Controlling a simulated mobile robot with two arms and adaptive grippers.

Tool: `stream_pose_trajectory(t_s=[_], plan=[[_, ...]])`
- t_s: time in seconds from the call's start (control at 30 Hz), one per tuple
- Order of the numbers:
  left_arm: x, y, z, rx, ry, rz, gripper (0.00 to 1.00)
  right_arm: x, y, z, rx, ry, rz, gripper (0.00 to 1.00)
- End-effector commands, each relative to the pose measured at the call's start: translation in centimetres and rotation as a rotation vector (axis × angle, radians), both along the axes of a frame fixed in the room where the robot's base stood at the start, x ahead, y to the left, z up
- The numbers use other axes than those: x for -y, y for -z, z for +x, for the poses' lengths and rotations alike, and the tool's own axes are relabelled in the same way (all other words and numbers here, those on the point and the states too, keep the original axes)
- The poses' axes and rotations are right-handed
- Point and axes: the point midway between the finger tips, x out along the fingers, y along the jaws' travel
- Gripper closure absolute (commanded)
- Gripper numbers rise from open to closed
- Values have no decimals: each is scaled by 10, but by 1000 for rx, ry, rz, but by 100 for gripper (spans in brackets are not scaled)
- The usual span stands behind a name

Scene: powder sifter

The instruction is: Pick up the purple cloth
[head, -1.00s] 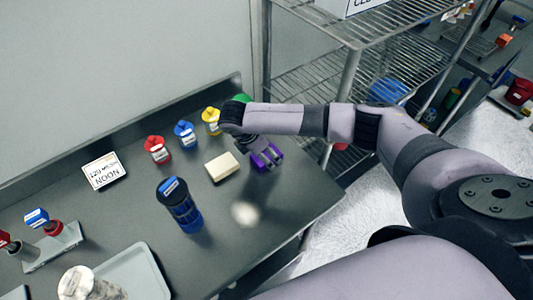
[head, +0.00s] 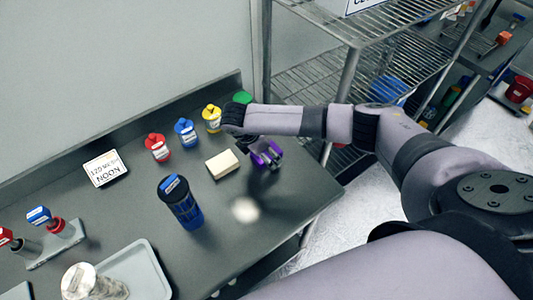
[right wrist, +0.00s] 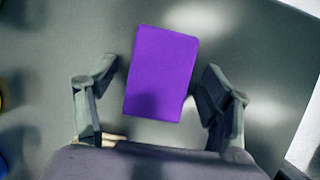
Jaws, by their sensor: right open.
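The purple cloth (right wrist: 162,72) is a flat rectangle on the dark grey table in the right wrist view. In the head view it shows only in part (head: 265,158), with my right gripper (head: 268,154) over it. The right gripper is open in the right wrist view (right wrist: 158,88), one finger on each side of the cloth, with nothing gripped. I cannot tell how high the fingertips are above the table. My left gripper is not in view.
A cream block (head: 222,164) lies just left of the cloth. Red (head: 157,147), blue (head: 186,132) and yellow (head: 212,118) bottles stand behind it. A dark blue canister (head: 180,203) stands nearer. A tray (head: 148,268) is at lower left. A wire rack (head: 310,85) stands beyond the table.

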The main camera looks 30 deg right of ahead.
Motion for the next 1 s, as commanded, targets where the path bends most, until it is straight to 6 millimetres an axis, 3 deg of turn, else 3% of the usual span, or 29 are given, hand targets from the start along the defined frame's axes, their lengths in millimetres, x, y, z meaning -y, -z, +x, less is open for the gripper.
stream_pose_trajectory(t_s=[0.1, 0.8, 1.0], plan=[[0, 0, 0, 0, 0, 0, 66, 0, 0, 0, 0, 0, 0, 28], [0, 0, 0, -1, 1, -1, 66, 0, 0, 0, 0, 0, 0, 74], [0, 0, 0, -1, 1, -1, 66, 0, 0, 0, 1, 0, 0, 74]])
